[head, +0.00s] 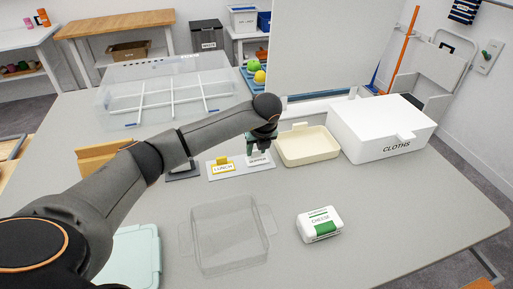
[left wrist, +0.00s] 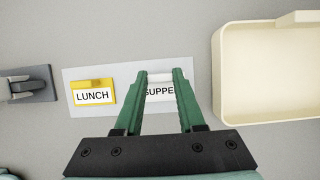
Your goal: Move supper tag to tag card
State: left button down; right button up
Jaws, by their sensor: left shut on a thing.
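The white supper tag (left wrist: 160,92) lies on or just over the right part of the grey tag card (left wrist: 124,72), between my left gripper's green fingers. My left gripper (left wrist: 160,76) is shut on the supper tag; the fingers cover the ends of its lettering. In the head view the supper tag (head: 258,159) is at the card's right end, below my left gripper (head: 262,145). The yellow lunch tag (left wrist: 93,96) is on the card's left part, apart from the supper tag. I cannot tell whether the supper tag touches the card. My right gripper is not in view.
A cream tray (head: 308,146) stands just right of the card, and a white CLOTHS box (head: 380,128) beyond it. A dark grey holder (left wrist: 28,84) is left of the card. A clear container (head: 229,236) and a cheese pack (head: 320,224) are in front. The table's right front is clear.

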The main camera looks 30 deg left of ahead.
pick_arm(q)
jog(key=shift+f, duration=0.2)
jog(key=shift+c, duration=2.2)
grip_release()
jog(key=v, duration=1.2)
jog(key=shift+r+b, duration=0.25)
jog(key=shift+b, duration=0.15)
jog(key=shift+s, duration=0.1)
